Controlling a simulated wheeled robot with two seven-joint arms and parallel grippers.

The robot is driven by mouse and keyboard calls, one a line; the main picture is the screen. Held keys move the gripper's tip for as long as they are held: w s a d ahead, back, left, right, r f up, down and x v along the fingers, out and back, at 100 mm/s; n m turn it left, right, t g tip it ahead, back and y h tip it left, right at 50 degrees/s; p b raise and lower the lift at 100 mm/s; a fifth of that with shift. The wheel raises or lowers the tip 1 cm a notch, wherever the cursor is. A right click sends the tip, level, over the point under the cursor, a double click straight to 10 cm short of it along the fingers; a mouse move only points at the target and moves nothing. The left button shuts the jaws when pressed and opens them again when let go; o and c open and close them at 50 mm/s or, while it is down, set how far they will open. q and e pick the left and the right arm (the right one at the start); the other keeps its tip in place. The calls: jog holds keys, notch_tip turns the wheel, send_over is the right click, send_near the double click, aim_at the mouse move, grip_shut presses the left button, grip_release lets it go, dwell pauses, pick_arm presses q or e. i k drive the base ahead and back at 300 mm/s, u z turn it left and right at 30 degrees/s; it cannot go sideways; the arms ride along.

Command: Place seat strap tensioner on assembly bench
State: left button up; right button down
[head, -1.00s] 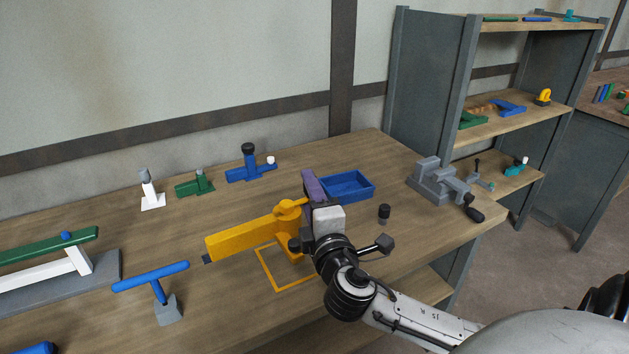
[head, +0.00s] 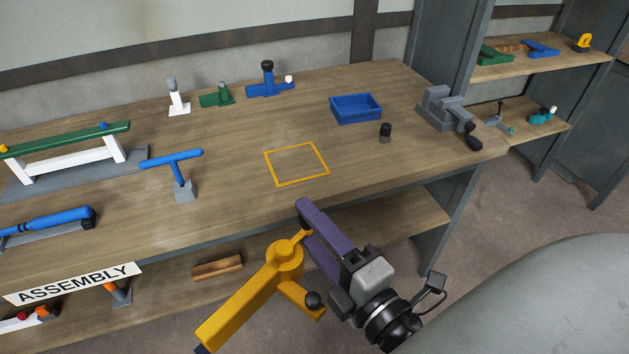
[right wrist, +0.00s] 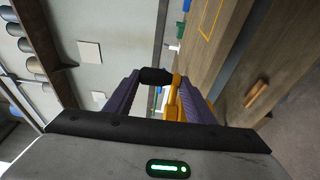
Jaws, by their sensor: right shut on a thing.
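The seat strap tensioner looks to be the yellow-orange tool (head: 246,305) with a long flat arm, a round hub and a black knob. My right gripper (head: 304,222), with purple fingers, is shut on it near the hub. In the head view it hangs in front of the assembly bench's front edge, apart from the bench top (head: 240,190). In the right wrist view the tool (right wrist: 174,103) shows between the fingers, partly hidden. A yellow outlined square (head: 297,163) on the bench is empty. My left gripper is not in view.
A blue tray (head: 356,108), a small black-topped piece (head: 385,132) and a grey vise (head: 445,107) stand to the right of the square. A blue T-shaped stand (head: 178,175) is to its left. Several fixtures line the back. A lower shelf (head: 390,220) runs below.

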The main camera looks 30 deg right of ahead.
aim_at(288, 162)
jog(key=k, duration=0.75)
jog(key=u, duration=0.7)
jog(key=i, duration=0.75)
jog(key=z, duration=0.5)
jog(key=i, duration=0.7)
jog(key=z, duration=0.8)
